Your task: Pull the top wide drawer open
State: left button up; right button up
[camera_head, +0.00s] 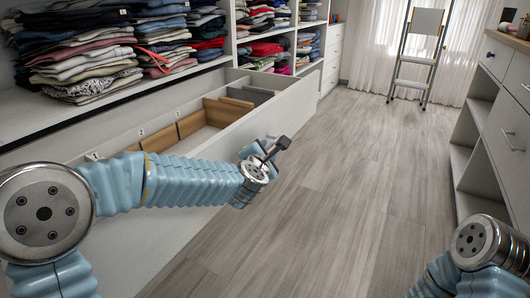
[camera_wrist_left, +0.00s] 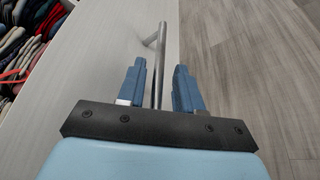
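The top wide drawer (camera_head: 293,102) stands pulled out from under the clothes shelves on the left, and wooden dividers (camera_head: 196,123) show inside it. My left gripper (camera_head: 279,147) is at the outer side of the drawer front. In the left wrist view, the metal bar handle (camera_wrist_left: 162,50) stands out from the pale drawer front (camera_wrist_left: 95,70). The bar runs between the two blue fingers of my left gripper (camera_wrist_left: 160,85), with a gap visible on each side. The fingers are open. My right arm shows at the bottom right of the head view, but its gripper is out of frame.
Folded clothes (camera_head: 85,55) fill the shelves above the drawer. The wooden floor (camera_head: 350,170) is clear in the middle. A white cabinet (camera_head: 505,125) stands on the right. A stepladder (camera_head: 420,55) stands at the far end by the curtains.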

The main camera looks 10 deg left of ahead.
pick_arm(q)
jog(key=shift+r, duration=0.1)
jog(key=p+v, duration=0.1)
jog(key=v, duration=1.2)
jog(key=shift+s, duration=0.4)
